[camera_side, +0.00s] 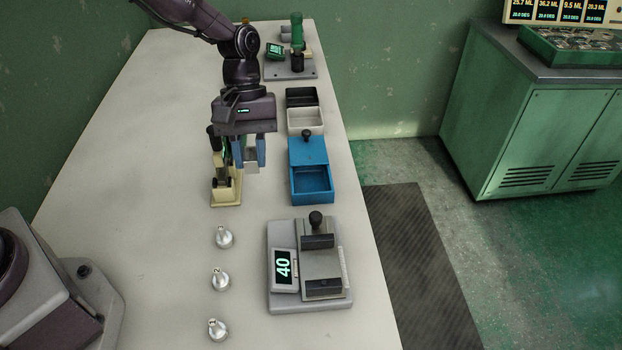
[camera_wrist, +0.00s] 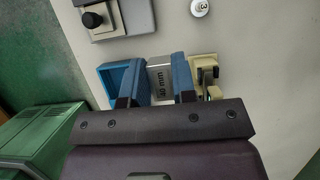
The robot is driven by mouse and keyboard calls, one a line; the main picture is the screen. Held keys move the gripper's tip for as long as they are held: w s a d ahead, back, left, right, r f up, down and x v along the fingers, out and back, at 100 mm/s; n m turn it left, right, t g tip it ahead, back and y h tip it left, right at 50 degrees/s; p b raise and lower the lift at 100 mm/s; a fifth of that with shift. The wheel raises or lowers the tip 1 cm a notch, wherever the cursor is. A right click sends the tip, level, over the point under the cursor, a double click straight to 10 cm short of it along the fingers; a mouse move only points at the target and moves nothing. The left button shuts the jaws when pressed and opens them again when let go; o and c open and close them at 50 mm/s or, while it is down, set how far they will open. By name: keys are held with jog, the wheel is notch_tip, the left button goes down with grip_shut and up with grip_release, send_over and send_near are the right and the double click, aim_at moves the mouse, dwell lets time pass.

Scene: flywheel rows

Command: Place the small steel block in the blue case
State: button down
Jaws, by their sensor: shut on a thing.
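My gripper (camera_side: 250,159) is shut on a small steel block (camera_side: 253,168), which hangs between its two blue fingers above the table. In the wrist view the block (camera_wrist: 161,80) reads "40 mm" and sits between the fingers. The blue case (camera_side: 311,199) stands on the table to the right of my gripper in the side view. Its near compartment is open and looks empty; a blue part with a black knob covers its far end. In the wrist view the case (camera_wrist: 112,72) is left of the block, partly hidden by a finger.
A cream holder (camera_side: 228,192) stands just left of the block. A grey device (camera_side: 310,304) reading "40" is nearer the camera, with three silver numbered knobs (camera_side: 220,280) left of it. White (camera_side: 305,121) and black bins (camera_side: 302,97) stand beyond the case.

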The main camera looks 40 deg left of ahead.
jog(key=w+d+f, duration=0.2)
jog(key=w+f, duration=0.1)
jog(key=w, duration=0.4)
send_over(311, 188)
jog(key=f, duration=0.5)
jog(key=shift+s+a+f, duration=0.1)
jog(key=shift+s+f, duration=0.15)
jog(key=shift+w+f, duration=0.3)
jog(key=shift+f, duration=1.6)
jog(key=shift+f, duration=0.1)
jog(key=c, duration=1.2)
grip_release()
jog(key=v, duration=1.2)
